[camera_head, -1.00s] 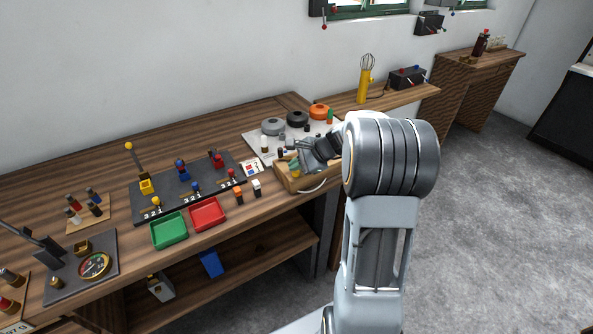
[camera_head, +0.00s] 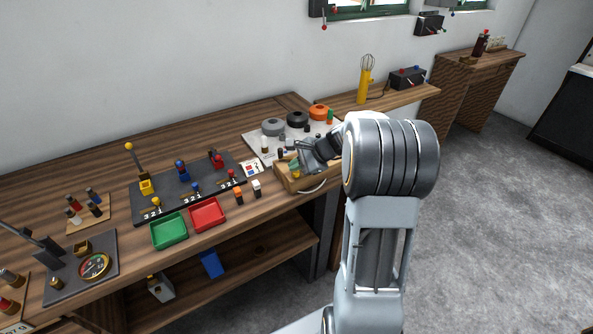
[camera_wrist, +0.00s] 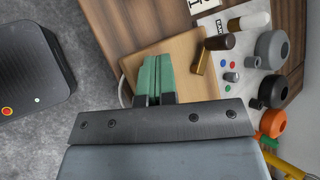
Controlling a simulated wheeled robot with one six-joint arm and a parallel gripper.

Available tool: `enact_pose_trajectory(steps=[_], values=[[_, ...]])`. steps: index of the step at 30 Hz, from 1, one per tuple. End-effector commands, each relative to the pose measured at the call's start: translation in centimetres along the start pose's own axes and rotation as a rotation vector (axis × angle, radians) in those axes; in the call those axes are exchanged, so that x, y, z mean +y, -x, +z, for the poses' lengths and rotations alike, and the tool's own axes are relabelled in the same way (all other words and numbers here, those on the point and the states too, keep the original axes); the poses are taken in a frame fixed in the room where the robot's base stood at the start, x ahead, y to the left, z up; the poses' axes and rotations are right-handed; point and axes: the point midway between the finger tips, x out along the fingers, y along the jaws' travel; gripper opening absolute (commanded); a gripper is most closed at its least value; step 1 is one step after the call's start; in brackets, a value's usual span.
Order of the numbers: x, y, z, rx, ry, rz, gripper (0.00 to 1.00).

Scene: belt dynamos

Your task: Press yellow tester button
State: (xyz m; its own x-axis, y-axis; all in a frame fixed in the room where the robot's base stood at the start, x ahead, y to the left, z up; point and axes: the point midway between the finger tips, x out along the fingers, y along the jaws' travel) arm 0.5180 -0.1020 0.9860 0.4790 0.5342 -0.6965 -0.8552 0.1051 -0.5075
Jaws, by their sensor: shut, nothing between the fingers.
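A dark tester board (camera_head: 215,190) lies on the workbench left of my gripper in the head view. At its left end is a yellow block (camera_head: 146,186) with a yellow-knobbed lever (camera_head: 129,146) behind it and a small yellow knob (camera_head: 156,201) in front. Which yellow part is the button, I cannot tell at this size. Blue (camera_head: 181,168) and red (camera_head: 217,160) parts stand farther right. My gripper (camera_wrist: 156,75) is shut and empty, its green fingers together over a wooden tray (camera_wrist: 195,78). It is well right of the yellow parts, and my arm hides some of the bench.
Green (camera_head: 169,232) and red (camera_head: 207,216) trays sit along the bench's front edge. Small orange (camera_head: 239,196) and white (camera_head: 257,188) pieces stand between the red tray and the wooden tray. Pulleys (camera_head: 297,119) lie on a white mat behind my gripper. A gauge (camera_head: 95,265) is at lower left.

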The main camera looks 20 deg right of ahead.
Motion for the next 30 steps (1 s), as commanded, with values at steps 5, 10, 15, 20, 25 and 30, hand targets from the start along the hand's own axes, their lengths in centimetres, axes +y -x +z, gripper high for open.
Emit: enact_pose_trajectory(steps=[5,10,15,20,25,30], values=[[0.05,-0.04,-0.02,0.000,-0.001,0.001,0.00],[0.05,-0.04,-0.03,0.000,-0.001,0.001,0.00],[0.05,-0.04,-0.03,0.000,-0.001,0.001,0.00],[0.16,-0.18,-0.13,0.000,-0.001,0.001,0.00],[0.48,-0.59,-0.44,0.000,-0.001,0.001,0.00],[0.64,-0.77,-0.57,0.000,-0.002,0.003,0.00]])
